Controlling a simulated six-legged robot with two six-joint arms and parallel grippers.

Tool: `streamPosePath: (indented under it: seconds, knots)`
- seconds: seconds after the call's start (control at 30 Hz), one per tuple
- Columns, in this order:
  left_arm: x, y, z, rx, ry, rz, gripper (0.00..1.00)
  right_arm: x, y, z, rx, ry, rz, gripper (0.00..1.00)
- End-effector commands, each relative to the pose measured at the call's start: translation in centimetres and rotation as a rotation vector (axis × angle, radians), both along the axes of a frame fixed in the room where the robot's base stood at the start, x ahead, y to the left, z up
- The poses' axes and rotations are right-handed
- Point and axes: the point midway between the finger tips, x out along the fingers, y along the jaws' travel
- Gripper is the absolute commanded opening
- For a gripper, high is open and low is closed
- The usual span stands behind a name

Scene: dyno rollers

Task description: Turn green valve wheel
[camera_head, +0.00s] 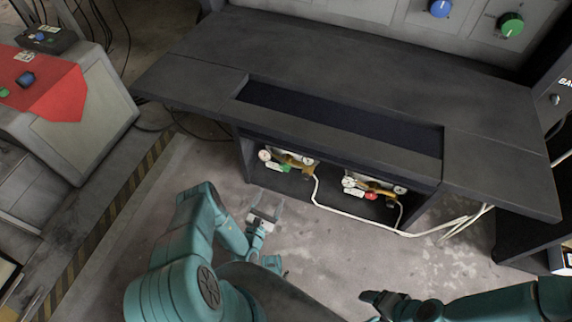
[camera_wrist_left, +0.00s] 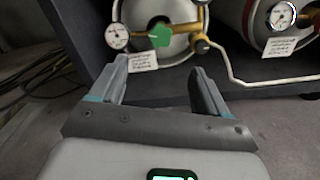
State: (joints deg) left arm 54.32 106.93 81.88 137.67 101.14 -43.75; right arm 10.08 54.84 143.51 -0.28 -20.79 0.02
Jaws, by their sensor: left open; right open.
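The green valve wheel (camera_head: 285,168) is on the left gas cylinder, under the dark bench, in the head view. In the left wrist view the green valve wheel (camera_wrist_left: 159,35) shows just beyond and between my fingertips, with a brass fitting (camera_wrist_left: 201,46) to its right. My left gripper (camera_head: 266,208) is open and empty, in front of the cylinder and apart from the wheel; its two fingers (camera_wrist_left: 158,80) show in the left wrist view. My right gripper (camera_head: 372,298) is open near the bottom of the head view, far from the wheel.
A second cylinder with a red valve wheel (camera_head: 371,195) stands to the right. Gauges (camera_wrist_left: 117,36) flank the valves. A white hose (camera_head: 345,214) runs along the front. The dark bench (camera_head: 340,50) overhangs the cylinders. The floor (camera_head: 300,240) before it is clear.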

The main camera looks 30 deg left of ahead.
Motion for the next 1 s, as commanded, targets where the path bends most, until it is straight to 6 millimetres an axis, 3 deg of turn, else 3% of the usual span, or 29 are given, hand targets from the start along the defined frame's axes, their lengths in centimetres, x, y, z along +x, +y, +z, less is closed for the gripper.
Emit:
streamPosePath:
  seconds: [0.6, 0.8, 1.0]
  knots:
    - [12.8, 3.0, -0.2, 0.001, -0.003, -0.002, 0.76, 0.7, -0.6, -4.2, -0.004, -0.011, -0.026, 0.75]
    - [14.6, 3.4, -0.1, -0.001, -0.001, -0.001, 0.76, 0.8, -0.8, -4.6, -0.006, -0.014, -0.032, 0.75]
    - [14.8, 3.5, 0.1, -0.002, -0.001, -0.001, 0.76, 0.8, -0.8, -4.6, -0.006, -0.014, -0.032, 0.75]
